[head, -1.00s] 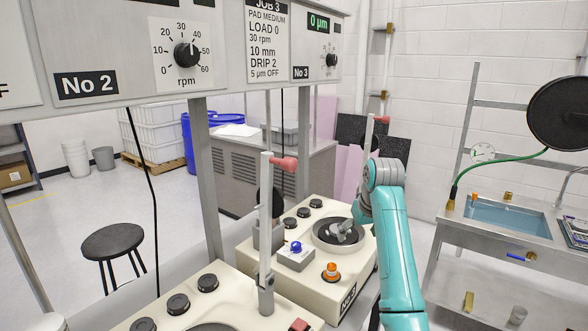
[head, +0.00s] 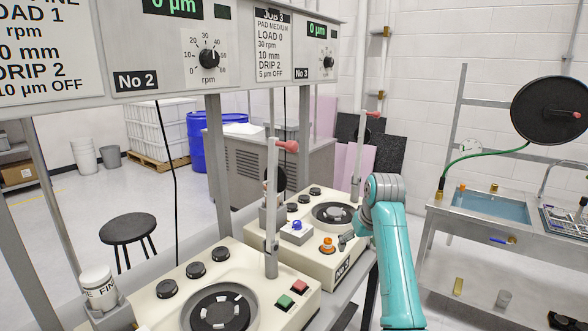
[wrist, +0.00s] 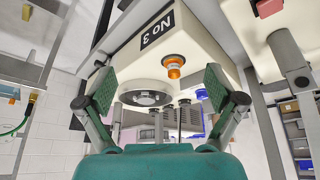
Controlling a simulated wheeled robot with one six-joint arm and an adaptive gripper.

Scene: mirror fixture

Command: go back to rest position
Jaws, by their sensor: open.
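My gripper (head: 346,240) hangs at the end of my teal arm in the head view, beside the front right edge of the No 3 machine (head: 318,262). In the wrist view my gripper (wrist: 160,95) has its two green-padded fingers spread wide with nothing between them. Beyond the fingers the No 3 machine (wrist: 200,28) shows with its orange knob (wrist: 175,66) and round plate (wrist: 146,93). In the head view the orange knob (head: 327,245) is just left of my gripper, and the round plate (head: 334,214) is behind it.
The No 2 machine (head: 250,265) stands at front left with an upright post (head: 272,205). A metal sink bench (head: 500,235) is at the right. A black stool (head: 128,228) stands on open floor at the left. The panel (head: 130,50) hangs above.

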